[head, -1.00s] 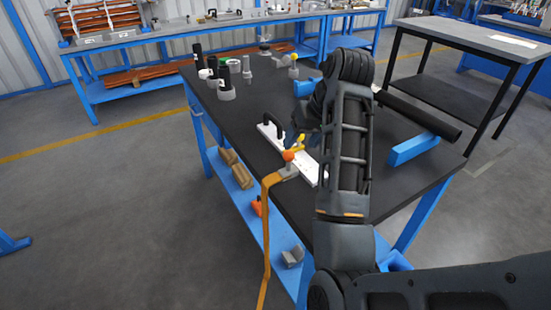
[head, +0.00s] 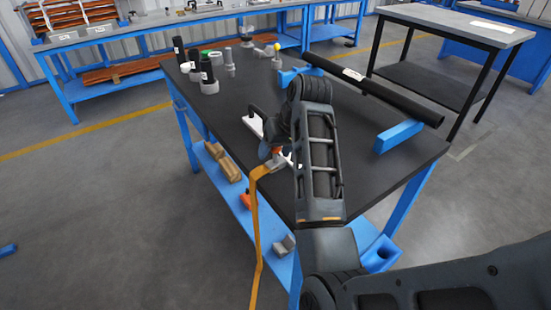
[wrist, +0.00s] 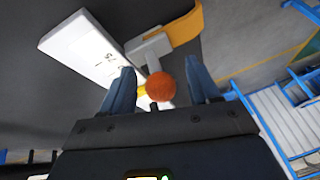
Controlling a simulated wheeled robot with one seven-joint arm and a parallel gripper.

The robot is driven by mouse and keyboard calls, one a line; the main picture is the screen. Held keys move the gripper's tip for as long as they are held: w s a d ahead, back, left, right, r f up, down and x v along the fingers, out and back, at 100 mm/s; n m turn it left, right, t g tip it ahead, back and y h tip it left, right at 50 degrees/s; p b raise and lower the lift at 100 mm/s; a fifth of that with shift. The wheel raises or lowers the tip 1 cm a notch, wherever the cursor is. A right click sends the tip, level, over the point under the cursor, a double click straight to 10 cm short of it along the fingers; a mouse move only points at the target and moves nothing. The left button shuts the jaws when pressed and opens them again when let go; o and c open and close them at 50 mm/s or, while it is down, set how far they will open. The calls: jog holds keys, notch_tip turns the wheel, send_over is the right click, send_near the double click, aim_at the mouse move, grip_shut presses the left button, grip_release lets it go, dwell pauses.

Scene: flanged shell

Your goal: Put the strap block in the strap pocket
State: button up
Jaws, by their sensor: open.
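The strap block (wrist: 147,50) is a grey piece with an orange ball knob (wrist: 160,86) and a yellow-orange strap (wrist: 184,27) at its end. In the head view the strap (head: 256,225) hangs over the table's near-left edge to below the lower shelf. My gripper (wrist: 161,90) is open, its blue fingers either side of the knob in the picture, with a gap on both sides. In the head view my arm hides most of the block. A white plate (wrist: 82,48) with a black handle (head: 257,111) lies beside the block. I cannot make out the strap pocket.
The dark table (head: 225,118) holds several black and grey cylinders (head: 208,75) at the far left. A long black tube (head: 370,88) rests on blue supports (head: 398,136) at the right. Brown blocks (head: 228,168) lie on the lower shelf.

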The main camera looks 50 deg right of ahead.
jog(key=shift+c, duration=0.4)
jog(key=c, duration=1)
grip_shut()
jog(key=shift+r, duration=0.2)
